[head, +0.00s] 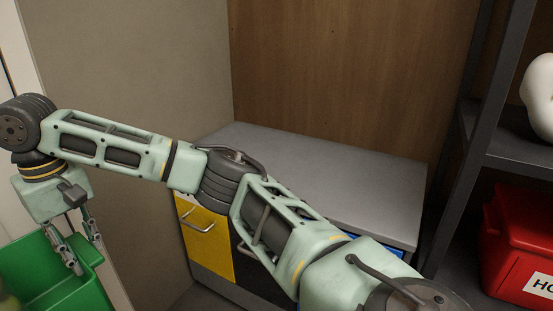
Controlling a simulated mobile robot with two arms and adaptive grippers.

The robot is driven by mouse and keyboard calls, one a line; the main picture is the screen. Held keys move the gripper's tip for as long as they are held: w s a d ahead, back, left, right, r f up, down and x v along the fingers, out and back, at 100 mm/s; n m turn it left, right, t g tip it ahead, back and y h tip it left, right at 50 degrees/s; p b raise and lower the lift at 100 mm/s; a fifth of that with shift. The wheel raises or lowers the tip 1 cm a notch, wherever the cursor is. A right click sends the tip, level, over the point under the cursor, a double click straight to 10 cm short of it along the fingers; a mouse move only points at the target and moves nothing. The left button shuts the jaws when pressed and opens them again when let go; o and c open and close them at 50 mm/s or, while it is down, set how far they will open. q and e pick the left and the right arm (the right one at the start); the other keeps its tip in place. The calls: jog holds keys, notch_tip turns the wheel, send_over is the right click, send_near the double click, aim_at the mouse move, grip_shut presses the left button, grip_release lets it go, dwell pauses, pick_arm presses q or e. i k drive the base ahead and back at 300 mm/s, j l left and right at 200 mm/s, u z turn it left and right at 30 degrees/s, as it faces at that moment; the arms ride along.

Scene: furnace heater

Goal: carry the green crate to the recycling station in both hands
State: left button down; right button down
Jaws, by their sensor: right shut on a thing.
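The green crate (85,292) is at the lower left of the head view, cut off by the frame edges. My right arm reaches across the view from the lower right. My right gripper (84,252) is at its far end, pointing down, shut on the crate's wall at the rim. The recycling station (330,172) is a low cabinet with a grey top, a yellow front with a handle, a dark front and a bit of blue. It stands right of the crate, partly behind my right arm. My left gripper does not show.
A wooden panel (345,60) rises behind the station and a beige wall (150,70) is on its left. A dark shelf rack (490,90) on the right holds a red box (515,240) and a white rounded object (540,95). The station's visible top is bare.

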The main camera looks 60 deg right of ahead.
aim_at(296, 172)
jog(key=i+j+z, duration=0.15)
jog(key=z, duration=0.25)
jog(key=i+j+z, duration=0.1)
jog(key=j+z, duration=0.15)
jog(key=z, duration=0.2)
jog(key=j+z, duration=0.25)
jog(key=z, duration=0.15)
jog(key=j+z, duration=0.3)
jog(key=z, duration=0.15)
jog(key=j+z, duration=0.4)
jog(key=i+l, duration=0.05)
jog(key=l, duration=0.05)
